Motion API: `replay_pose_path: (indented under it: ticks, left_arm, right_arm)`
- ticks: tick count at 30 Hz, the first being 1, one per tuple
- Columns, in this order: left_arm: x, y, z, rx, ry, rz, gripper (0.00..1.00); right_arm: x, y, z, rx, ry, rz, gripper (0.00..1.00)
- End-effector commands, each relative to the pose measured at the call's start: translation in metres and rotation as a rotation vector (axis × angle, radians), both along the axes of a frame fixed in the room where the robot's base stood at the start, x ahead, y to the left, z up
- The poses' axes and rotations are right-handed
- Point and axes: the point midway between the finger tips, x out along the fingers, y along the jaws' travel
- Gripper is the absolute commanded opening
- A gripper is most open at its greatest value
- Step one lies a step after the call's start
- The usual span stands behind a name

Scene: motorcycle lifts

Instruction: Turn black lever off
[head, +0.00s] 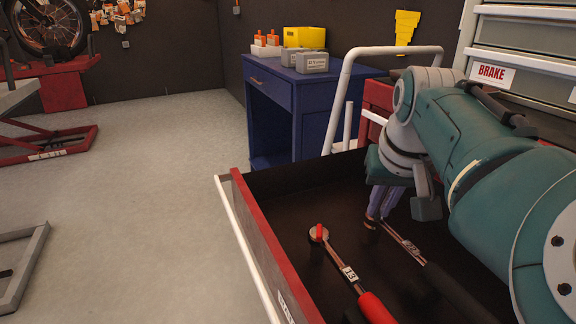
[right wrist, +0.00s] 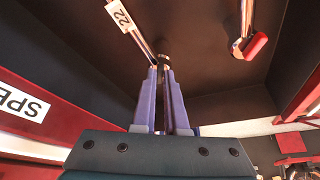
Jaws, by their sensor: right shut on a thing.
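A wrench with a black handle (head: 450,288) lies in an open drawer, with a white tag near its head. In the right wrist view its shaft carries a tag reading 22 (right wrist: 120,14), and its round head (right wrist: 164,59) lies at my fingertips. My right gripper (head: 372,220), with purple fingers, points down at this head and is shut on the small black lever there. The lever is mostly hidden between the fingertips (right wrist: 159,70), so its angle cannot be told. My left gripper is not in view.
A second wrench with a red handle (head: 375,308) and red lever (head: 319,233) lies left of it in the drawer; the lever also shows in the right wrist view (right wrist: 256,45). The drawer's red wall (head: 268,245) borders open floor. A blue cabinet (head: 300,105) stands behind.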

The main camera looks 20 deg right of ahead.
Motion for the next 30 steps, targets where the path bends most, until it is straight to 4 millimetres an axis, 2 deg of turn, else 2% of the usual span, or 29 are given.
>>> replay_pose_path:
  ticks: [8,14,24,30]
  left_arm:
    - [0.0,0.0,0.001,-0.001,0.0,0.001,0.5]
    - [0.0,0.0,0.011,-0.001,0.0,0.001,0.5]
    - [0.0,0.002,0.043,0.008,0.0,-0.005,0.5]
    - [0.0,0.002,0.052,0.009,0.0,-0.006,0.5]
  right_arm:
    - [0.0,0.0,0.0,0.001,0.001,0.004,0.0]
    - [-0.001,-0.001,0.002,0.0,0.003,0.053,0.0]
    - [-0.004,-0.008,0.003,-0.003,0.007,0.296,0.0]
    - [-0.003,-0.012,0.001,-0.006,0.006,0.486,0.0]
